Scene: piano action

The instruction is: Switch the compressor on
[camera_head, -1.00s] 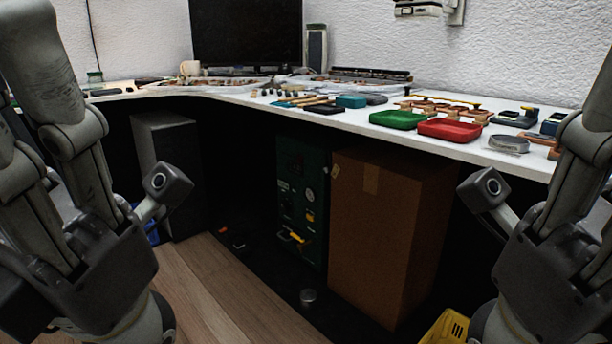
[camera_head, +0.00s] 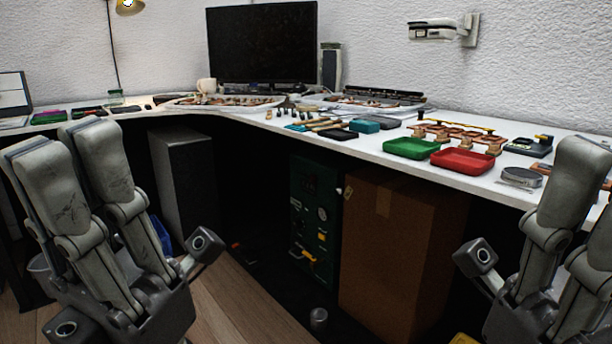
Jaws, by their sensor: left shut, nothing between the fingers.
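A dark green unit, apparently the compressor (camera_head: 315,200), stands under the table, left of a cardboard box. Its front has a round gauge (camera_head: 322,214), an orange-yellow part (camera_head: 321,237) and a yellow lever-like part (camera_head: 308,255). Which of these is the switch, and its setting, I cannot tell. My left gripper (camera_head: 66,140) is at the left with its fingers pointing up, shut and empty, well apart from the compressor. My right gripper (camera_head: 590,170) is at the right edge, partly cut off. Its opening is unclear, and it is apart from the compressor too.
The cardboard box (camera_head: 395,260) stands right beside the compressor. A grey cabinet (camera_head: 183,180) is under the table at left. A small metal cylinder (camera_head: 318,320) stands on the floor in front. The white tabletop (camera_head: 375,150) above holds trays and tools. Wooden floor (camera_head: 235,300) is clear at lower left.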

